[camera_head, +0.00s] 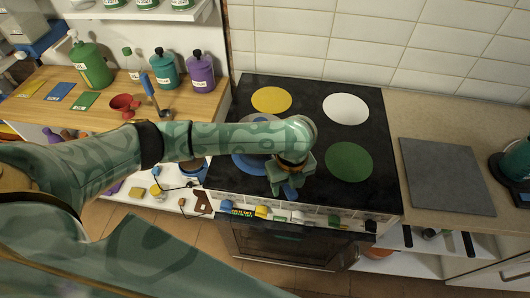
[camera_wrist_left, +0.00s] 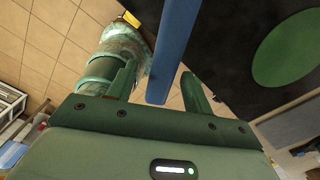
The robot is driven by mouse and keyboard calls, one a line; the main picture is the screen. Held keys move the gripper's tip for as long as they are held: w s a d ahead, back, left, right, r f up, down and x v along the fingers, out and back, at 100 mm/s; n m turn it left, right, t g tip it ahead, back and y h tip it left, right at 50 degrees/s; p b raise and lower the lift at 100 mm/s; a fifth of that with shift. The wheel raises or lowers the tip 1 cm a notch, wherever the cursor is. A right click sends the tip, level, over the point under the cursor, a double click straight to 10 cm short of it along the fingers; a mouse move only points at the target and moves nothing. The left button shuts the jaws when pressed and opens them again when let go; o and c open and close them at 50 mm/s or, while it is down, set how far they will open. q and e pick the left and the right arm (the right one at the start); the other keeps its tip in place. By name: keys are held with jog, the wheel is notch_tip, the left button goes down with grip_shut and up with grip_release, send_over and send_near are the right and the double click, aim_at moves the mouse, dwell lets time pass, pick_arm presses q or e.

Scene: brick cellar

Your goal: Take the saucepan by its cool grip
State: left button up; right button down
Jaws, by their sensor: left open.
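The saucepan's blue grip (camera_head: 289,192) sticks out toward the hob's front edge, below my left gripper (camera_head: 287,183). In the left wrist view the blue grip (camera_wrist_left: 174,48) runs down between the two parted fingers of my left gripper (camera_wrist_left: 158,92). The fingers are open, and I see no clear contact. The pan's body is mostly hidden behind my left arm; a greyish round edge (camera_head: 262,117) shows just above the arm, but I cannot tell if it is the pan. My right gripper is out of view.
The black hob (camera_head: 310,112) has yellow (camera_head: 271,99), white (camera_head: 345,109), green (camera_head: 348,161) and partly covered blue (camera_head: 244,166) zones. Knobs line its front. A grey board (camera_head: 446,175) lies right.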

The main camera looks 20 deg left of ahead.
pick_arm(q)
notch_tip(320, 180, down, 3)
jog(key=shift+w+b, duration=0.1)
jog(key=shift+b, duration=0.25)
jog(key=shift+r, duration=0.1)
grip_shut()
